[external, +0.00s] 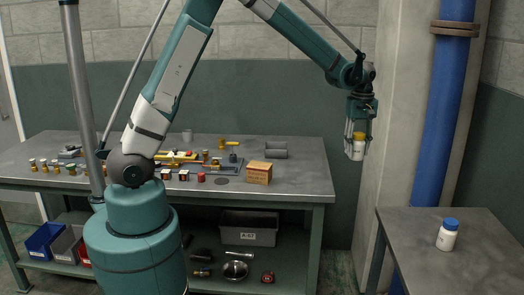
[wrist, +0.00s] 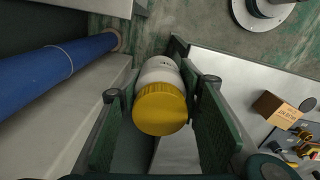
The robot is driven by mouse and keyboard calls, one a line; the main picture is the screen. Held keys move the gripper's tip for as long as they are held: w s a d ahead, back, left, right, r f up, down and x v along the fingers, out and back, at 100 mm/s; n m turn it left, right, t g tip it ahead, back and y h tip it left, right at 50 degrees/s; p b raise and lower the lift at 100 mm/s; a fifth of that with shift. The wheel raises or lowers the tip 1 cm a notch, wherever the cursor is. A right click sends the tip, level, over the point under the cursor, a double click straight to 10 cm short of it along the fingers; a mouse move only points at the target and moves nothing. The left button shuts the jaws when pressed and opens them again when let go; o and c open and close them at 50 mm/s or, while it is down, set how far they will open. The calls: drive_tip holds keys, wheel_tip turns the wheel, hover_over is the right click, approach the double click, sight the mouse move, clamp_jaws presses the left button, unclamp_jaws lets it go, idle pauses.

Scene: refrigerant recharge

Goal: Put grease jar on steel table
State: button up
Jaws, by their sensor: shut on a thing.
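A white jar with a yellow lid (external: 356,150), which I take as the grease jar, hangs from my gripper (external: 359,133) in the air, in the gap between the workbench and the small table. In the wrist view my gripper (wrist: 158,112) has its two green fingers on either side of the jar (wrist: 160,100), shut on it, with the yellow lid facing the camera. The small grey-topped table (external: 470,265) at the lower right, which looks like the steel table, is apart from the jar and lower than it.
A white bottle with a blue cap (external: 447,236) stands on the small table, with bare top around it. The long workbench (external: 300,185) carries several small jars, tools and a cardboard box (external: 258,173). A blue pipe (external: 443,110) and a wall pillar (external: 405,110) stand behind the small table.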

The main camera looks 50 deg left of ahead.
drive_tip(key=s+d+m, duration=0.2)
drive_tip(key=d+m, duration=0.1)
drive_tip(key=d, duration=1.1)
drive_tip(key=s+d+m, duration=0.2)
drive_tip(key=d+m, duration=0.1)
drive_tip(key=d, duration=1.2)
drive_tip(key=s+d+m, duration=0.3)
drive_tip(key=s+d, duration=0.3)
drive_tip(key=d, duration=0.5)
drive_tip(key=s+d+m, duration=0.2)
drive_tip(key=s+d, duration=0.3)
drive_tip(key=d, duration=0.6)
wheel_tip(320, 180, down, 8)
drive_tip(key=shift+s, duration=0.15)
drive_tip(key=shift+f, duration=0.1)
drive_tip(key=shift+f, duration=3.05)
drive_tip(key=shift+f, duration=1.85)
